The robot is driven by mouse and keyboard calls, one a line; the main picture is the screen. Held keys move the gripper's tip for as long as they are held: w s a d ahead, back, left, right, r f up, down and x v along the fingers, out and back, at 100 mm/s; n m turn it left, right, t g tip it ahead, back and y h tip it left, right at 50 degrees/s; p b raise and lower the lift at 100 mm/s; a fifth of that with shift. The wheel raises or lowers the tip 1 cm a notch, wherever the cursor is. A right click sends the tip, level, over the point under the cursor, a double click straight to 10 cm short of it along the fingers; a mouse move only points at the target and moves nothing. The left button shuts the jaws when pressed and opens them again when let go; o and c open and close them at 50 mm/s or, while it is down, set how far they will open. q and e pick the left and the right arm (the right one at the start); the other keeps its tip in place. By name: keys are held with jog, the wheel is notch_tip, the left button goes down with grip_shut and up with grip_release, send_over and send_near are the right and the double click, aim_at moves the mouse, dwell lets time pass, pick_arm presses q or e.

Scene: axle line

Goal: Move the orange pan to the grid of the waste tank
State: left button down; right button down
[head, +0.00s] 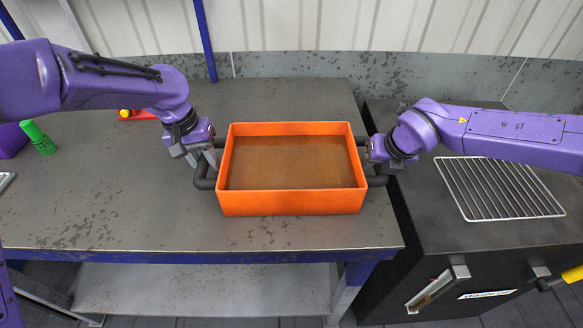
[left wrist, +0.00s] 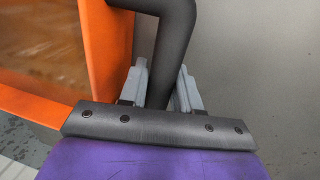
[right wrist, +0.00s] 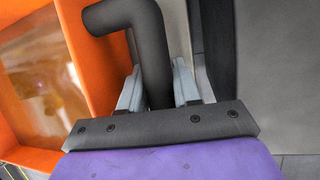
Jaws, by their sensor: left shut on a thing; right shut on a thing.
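The orange pan (head: 290,203) is in the middle of the head view, over the right part of the workbench, with brown liquid in it. My left gripper (head: 199,158) is shut on the pan's black left handle, which also shows between the fingers in the left wrist view (left wrist: 165,60). My right gripper (head: 374,160) is shut on the black right handle, seen in the right wrist view (right wrist: 150,55). The waste tank (head: 450,240) is a dark box at the right, with a wire grid (head: 500,188) on top. I cannot tell whether the pan touches the bench.
The workbench (head: 130,215) has a dark top and blue frame. A green object (head: 38,138) and a red and yellow object (head: 135,115) lie at its left and back. A narrow gap separates bench and tank. The grid is clear, with my right forearm above its back part.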

dwell(0.8)
